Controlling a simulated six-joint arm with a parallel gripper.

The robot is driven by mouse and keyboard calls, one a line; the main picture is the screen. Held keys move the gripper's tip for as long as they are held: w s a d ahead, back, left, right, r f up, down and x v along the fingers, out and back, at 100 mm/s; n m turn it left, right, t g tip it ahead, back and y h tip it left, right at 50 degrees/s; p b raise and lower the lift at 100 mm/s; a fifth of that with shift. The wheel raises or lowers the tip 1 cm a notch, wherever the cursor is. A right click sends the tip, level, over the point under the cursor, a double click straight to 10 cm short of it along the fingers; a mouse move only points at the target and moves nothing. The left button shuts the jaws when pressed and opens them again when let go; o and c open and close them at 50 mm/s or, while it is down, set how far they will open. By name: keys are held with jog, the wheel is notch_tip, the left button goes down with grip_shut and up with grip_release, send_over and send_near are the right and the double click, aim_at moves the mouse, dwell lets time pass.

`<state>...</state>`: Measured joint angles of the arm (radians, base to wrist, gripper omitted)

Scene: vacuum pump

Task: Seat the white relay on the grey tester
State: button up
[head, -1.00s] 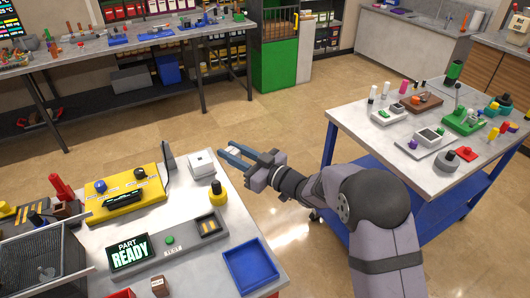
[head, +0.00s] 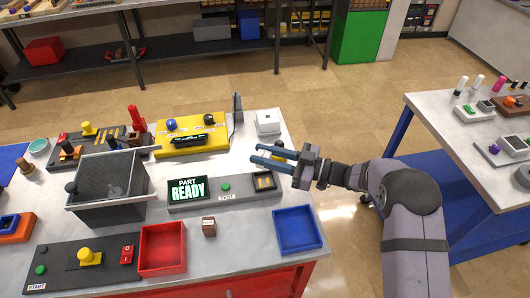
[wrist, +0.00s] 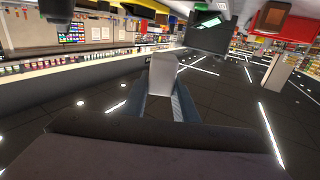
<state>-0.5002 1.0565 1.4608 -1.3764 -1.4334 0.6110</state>
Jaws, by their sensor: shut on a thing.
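The grey tester (head: 222,192) lies on the near bench. It has a lit screen reading PART READY (head: 187,189), a green button and a dark socket (head: 264,181) with yellowish slots at its right end. My gripper (head: 268,157) is above and just behind the socket, its blue fingers pointing left. In the wrist view my gripper (wrist: 160,105) is shut on a pale block, the white relay (wrist: 163,75), which stands up between the fingertips. The relay is hard to make out in the head view. It appears clear of the tester.
A white box (head: 267,122) and a yellow device (head: 191,136) stand behind the tester. A blue tray (head: 297,229), a small brown block (head: 209,227) and a red tray (head: 163,249) are in front.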

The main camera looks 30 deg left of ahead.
jog(key=shift+f+b, duration=1.85)
jog(key=shift+f, duration=0.9)
jog(key=shift+f+b, duration=0.4)
jog(key=shift+b, duration=0.1)
jog(key=shift+d+f, duration=0.1)
jog(key=shift+f, duration=0.05)
